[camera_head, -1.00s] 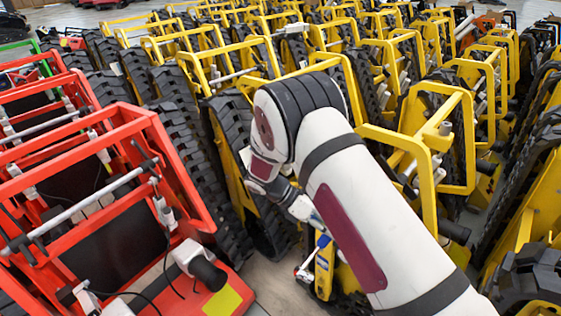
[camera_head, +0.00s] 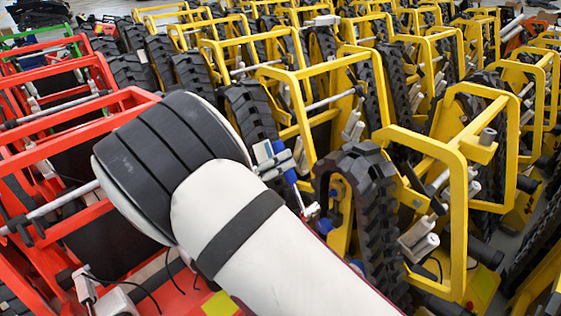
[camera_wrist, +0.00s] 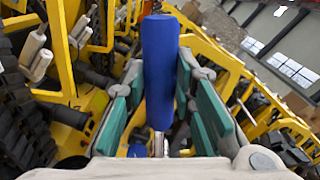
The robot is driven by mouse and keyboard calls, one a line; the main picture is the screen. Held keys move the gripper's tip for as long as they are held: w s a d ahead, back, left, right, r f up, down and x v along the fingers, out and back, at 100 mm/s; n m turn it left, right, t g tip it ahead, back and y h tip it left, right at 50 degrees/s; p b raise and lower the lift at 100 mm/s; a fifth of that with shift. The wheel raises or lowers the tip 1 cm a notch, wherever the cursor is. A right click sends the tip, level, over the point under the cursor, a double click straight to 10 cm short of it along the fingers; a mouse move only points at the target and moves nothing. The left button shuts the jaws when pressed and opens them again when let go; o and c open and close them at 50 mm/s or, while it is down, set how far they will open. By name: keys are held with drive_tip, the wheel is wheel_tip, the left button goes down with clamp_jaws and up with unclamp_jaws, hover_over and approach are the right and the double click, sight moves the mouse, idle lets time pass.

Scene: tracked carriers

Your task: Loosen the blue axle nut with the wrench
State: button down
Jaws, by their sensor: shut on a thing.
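My gripper (camera_wrist: 160,112) is shut on the wrench, with its green pads on either side of the blue handle (camera_wrist: 160,70). In the head view the blue wrench handle (camera_head: 286,163) shows tilted past my white forearm, with a silver end (camera_head: 310,210) pointing down toward a black track. The wrench is held up among the yellow carriers. A small blue patch (camera_head: 336,217) shows low on the nearest yellow carrier beside the track; I cannot tell if it is the axle nut. My forearm hides part of this area.
Yellow tracked carriers (camera_head: 455,200) stand in close rows at the centre and right. Red carriers (camera_head: 60,150) fill the left. A black track (camera_head: 365,200) rises close beside the wrench. Gaps between the frames are narrow.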

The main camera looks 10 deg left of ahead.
drive_tip(key=shift+w+a+r, duration=0.2)
drive_tip(key=shift+r, duration=0.15)
drive_tip(key=s+d+m+p, duration=0.3)
drive_tip(key=d+m+p, duration=0.1)
drive_tip(key=d, duration=0.3)
drive_tip(key=s+d+r+m+p, duration=0.1)
drive_tip(key=s+d+m+p, duration=0.2)
drive_tip(key=d+m, duration=0.4)
drive_tip(key=shift+s+d+r+p, duration=0.25)
drive_tip(key=shift+p, duration=0.4)
drive_tip(key=shift+x, duration=1.6)
idle(2.9)
idle(0.6)
